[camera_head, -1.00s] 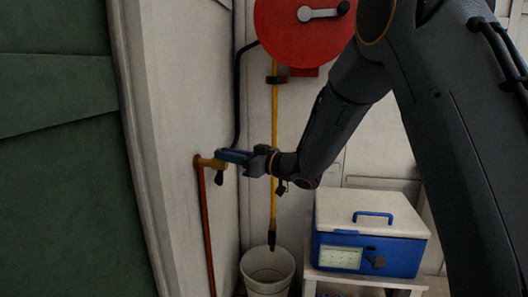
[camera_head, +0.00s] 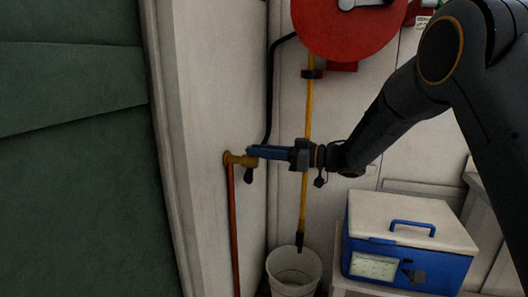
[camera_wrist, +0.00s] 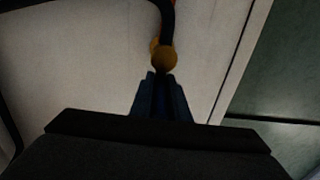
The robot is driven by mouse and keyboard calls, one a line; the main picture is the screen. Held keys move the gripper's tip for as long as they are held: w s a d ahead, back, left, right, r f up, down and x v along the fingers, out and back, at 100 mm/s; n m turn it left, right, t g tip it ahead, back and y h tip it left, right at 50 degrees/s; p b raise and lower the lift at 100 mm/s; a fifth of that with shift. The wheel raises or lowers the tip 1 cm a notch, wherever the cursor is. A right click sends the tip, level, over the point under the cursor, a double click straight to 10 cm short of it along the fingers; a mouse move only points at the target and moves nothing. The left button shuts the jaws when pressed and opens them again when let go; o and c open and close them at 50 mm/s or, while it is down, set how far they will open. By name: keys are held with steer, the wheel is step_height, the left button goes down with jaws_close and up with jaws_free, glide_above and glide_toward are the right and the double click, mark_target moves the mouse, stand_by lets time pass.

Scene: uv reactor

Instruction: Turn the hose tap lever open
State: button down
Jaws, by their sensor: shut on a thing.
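The hose tap (camera_head: 237,160) is a small brass fitting on the pale wall, with a dark spout (camera_head: 248,175) hanging below its outer end. My gripper (camera_head: 252,151) reaches it from the right, with its blue fingers level at the tap's outer end. The fingers are shut on the tap lever, which is mostly hidden between them. In the wrist view my fingers (camera_wrist: 165,78) are close together and point at the round brass end of the tap (camera_wrist: 164,58). How far the lever is turned cannot be made out.
A red hose reel (camera_head: 345,25) hangs above, with a black hose (camera_head: 269,90) running down toward the tap. A yellow pole (camera_head: 307,110) stands behind my gripper, above a white bucket (camera_head: 293,270). A blue and white case (camera_head: 410,235) sits at right. A green panel (camera_head: 70,160) fills the left.

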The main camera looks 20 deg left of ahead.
steer(key=shift+r, duration=0.1)
steer(key=c, duration=1.7)
jaws_free()
steer(key=shift+a, duration=0.15)
steer(key=shift+w+d, duration=0.1)
steer(key=shift+d, duration=0.55)
steer(key=d, duration=0.4)
steer(key=d+b, duration=0.1)
steer(key=d, duration=0.1)
steer(key=shift+w, duration=0.25)
steer(key=shift+d, duration=0.35)
